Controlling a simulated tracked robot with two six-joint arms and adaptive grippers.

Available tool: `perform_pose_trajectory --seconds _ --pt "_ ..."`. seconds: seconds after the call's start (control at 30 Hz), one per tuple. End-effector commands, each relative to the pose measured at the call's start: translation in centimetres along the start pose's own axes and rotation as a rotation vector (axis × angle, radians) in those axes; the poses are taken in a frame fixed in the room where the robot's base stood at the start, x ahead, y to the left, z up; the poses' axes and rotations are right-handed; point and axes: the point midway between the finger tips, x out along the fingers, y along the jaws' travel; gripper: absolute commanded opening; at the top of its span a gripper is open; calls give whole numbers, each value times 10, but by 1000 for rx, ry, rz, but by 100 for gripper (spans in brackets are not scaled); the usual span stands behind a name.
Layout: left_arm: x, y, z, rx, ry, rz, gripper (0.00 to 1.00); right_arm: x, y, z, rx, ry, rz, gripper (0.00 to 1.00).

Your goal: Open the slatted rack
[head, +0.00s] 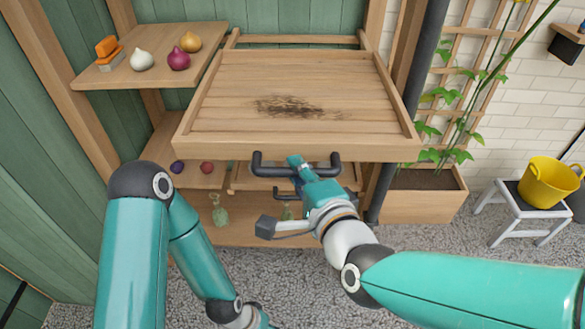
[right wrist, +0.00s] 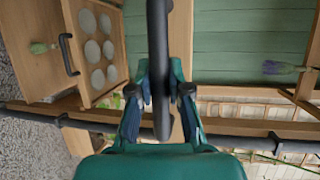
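The slatted rack (head: 290,75) is a wide wooden tray with a raised rim, and a dark smear lies on its slats. It stands out well forward of its frame in the head view. Its black bar handle (head: 270,169) runs along the front; the handle also shows in the right wrist view (right wrist: 158,40), upright between the fingers. My right gripper (head: 295,162) is at the middle of this handle, its fingers (right wrist: 160,95) close on both sides of the bar. My left arm hangs low at the left; its gripper lies below the head view's edge.
Below the rack is a drawer with a black handle (right wrist: 68,55) and round discs (right wrist: 92,50). A shelf (head: 90,78) at left holds onions and an orange-topped brush (head: 107,48). A planter (head: 425,200) and a yellow bucket (head: 545,185) on a stool stand right.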

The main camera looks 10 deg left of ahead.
Motion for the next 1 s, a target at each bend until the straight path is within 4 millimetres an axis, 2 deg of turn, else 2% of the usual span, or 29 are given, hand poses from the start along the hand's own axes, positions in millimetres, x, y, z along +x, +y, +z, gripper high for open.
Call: perform_pose_trajectory --seconds 0.03,0.17,0.43,0.57,1.0 --pt "0 0 0 0 0 0 40 0 5 0 0 -1 13 24" --pt "0 0 0 0 0 0 40 0 4 0 0 -1 10 43" --pt "0 0 0 0 0 0 40 1 2 1 -1 -3 4 43" --pt "0 0 0 0 0 0 40 -5 1 1 -1 -3 3 43" --pt "0 0 0 0 0 0 40 -67 2 2 -2 -5 3 43"
